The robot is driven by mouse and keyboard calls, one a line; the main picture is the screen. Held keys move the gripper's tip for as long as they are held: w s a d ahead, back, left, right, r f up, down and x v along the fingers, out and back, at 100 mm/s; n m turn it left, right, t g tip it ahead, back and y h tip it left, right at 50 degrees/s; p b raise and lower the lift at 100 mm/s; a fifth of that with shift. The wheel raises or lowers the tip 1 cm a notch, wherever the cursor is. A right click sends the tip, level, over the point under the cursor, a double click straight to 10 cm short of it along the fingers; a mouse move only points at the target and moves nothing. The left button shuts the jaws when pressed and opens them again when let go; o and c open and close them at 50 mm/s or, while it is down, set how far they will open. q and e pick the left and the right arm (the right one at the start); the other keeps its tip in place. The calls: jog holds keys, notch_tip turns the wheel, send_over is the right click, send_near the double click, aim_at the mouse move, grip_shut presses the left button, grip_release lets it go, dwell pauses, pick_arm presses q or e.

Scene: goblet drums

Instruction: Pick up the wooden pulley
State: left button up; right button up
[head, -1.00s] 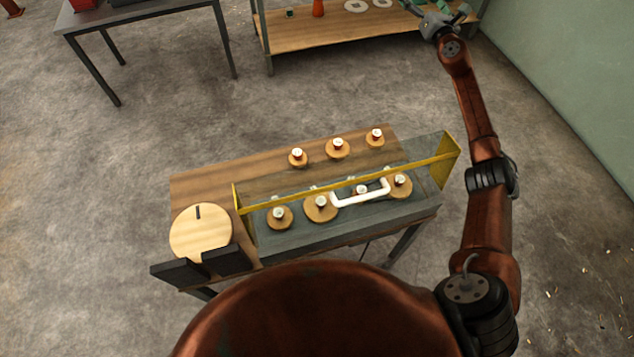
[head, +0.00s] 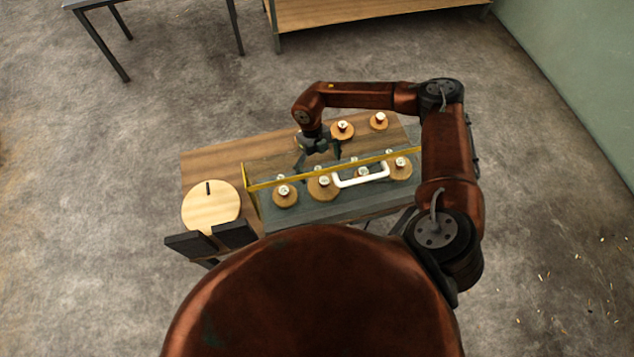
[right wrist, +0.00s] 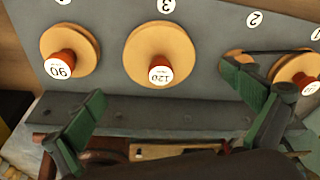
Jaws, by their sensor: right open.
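Several wooden pulleys with red hubs and white labelled caps are in view. In the head view, the front row on the grey panel (head: 350,207) includes a left pulley (head: 285,198), a larger one (head: 323,190) and a right one (head: 401,172). Two more (head: 342,134) (head: 379,124) stand behind. My right gripper (head: 316,160) hangs over the bench's back half, hiding the back-left spot. In the right wrist view its fingers (right wrist: 165,95) are spread and empty, below pulleys capped 90 (right wrist: 82,48) and 120 (right wrist: 160,45); the right finger partly covers others.
A yellow-edged clear guard (head: 262,185) rises along the wooden bench (head: 215,163), with a white handle (head: 360,181) in front. A pale round disc (head: 210,207) with black blocks (head: 190,245) is at bench left. Bare floor (head: 110,160) lies left.

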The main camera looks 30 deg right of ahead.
jog(key=x, duration=0.4)
jog(key=shift+s, duration=0.3)
jog(key=p+x, duration=0.1)
jog(key=x, duration=0.3)
jog(key=shift+r, duration=0.1)
jog(key=c, duration=1.2)
